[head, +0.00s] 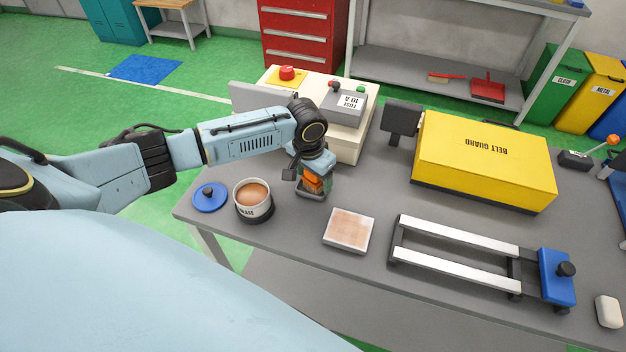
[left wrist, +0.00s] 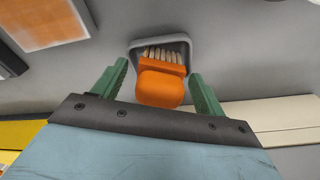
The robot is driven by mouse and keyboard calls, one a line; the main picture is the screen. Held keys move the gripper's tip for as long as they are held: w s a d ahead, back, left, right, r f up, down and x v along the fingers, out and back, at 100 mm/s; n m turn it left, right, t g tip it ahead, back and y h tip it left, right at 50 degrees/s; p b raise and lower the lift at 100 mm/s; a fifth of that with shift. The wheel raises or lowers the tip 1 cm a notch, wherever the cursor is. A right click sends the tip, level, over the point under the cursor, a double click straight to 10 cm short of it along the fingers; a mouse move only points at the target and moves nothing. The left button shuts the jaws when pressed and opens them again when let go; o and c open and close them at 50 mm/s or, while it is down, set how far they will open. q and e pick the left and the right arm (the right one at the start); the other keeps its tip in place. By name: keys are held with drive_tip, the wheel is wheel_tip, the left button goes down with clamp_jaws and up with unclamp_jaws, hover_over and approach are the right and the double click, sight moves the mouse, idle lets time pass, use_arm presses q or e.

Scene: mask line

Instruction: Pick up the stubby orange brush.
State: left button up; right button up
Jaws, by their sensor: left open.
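The stubby orange brush (left wrist: 160,88) shows in the left wrist view, with its pale bristles in a small grey tray (left wrist: 184,40). In the head view the brush (head: 313,184) is partly hidden by my left gripper (head: 314,182), above the tray (head: 316,196). My left gripper also shows in the left wrist view (left wrist: 160,85). Its green fingers are open, one on each side of the brush's orange handle, with a visible gap on each side. My right gripper is not in view.
A tin of brown paste (head: 254,200) and a blue lid (head: 209,197) stand left of the tray. A square copper-coloured plate (head: 350,231) lies to the right, near a metal rail frame (head: 455,262). A cream fuse box (head: 352,141) and a yellow belt guard (head: 484,160) stand behind.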

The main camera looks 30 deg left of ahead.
use_arm(q)
drive_tip(key=c, duration=1.1)
wheel_tip(320, 180, up, 10)
drive_tip(key=shift+p, duration=0.8)
drive_tip(key=shift+c, duration=0.2)
drive_tip(key=o, duration=0.5)
drive_tip(key=c, duration=0.3)
